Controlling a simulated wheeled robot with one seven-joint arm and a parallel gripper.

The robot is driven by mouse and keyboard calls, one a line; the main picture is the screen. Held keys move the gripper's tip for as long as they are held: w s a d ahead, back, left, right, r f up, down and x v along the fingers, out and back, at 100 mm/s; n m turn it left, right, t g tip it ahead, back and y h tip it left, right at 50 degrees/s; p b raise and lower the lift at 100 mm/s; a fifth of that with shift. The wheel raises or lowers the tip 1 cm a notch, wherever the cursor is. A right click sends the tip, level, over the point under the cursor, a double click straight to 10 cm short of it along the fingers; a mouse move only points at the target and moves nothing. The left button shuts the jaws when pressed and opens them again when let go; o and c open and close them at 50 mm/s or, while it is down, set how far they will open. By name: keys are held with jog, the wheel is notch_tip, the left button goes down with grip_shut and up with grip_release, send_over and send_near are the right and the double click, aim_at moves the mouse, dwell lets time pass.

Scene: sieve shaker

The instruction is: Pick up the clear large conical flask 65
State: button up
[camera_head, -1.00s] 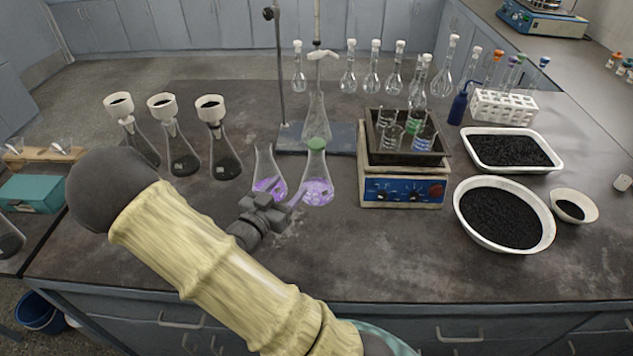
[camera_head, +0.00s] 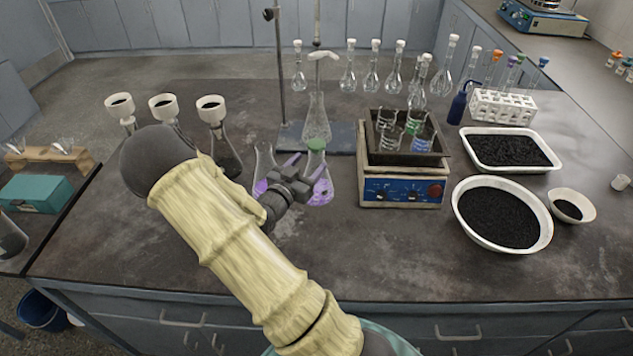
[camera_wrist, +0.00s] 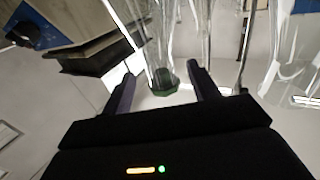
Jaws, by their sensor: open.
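A clear conical flask (camera_head: 316,122) stands on the blue stand base at the back middle. In front of it are two conical flasks with purple liquid, a left one (camera_head: 264,160) and a right one with a green top (camera_head: 316,145). I cannot tell which flask is number 65. My gripper (camera_head: 305,165) is open at these purple flasks and partly covers them. In the wrist view, the green top (camera_wrist: 163,90) shows between the open fingers (camera_wrist: 162,78), with clear glass beyond; contact cannot be told.
A hotplate (camera_head: 402,192) with a tray of beakers stands just right. A metal stand rod (camera_head: 280,70) rises behind. Several funnel-topped flasks (camera_head: 213,104) stand left, partly behind my arm. Black-filled dishes (camera_head: 457,212) lie right. The front bench is clear.

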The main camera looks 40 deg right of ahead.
aim_at(313, 158)
jog(key=x, duration=0.3)
jog(key=p+x, duration=0.1)
jog(key=x, duration=0.1)
jog(key=shift+r, duration=0.3)
grip_shut()
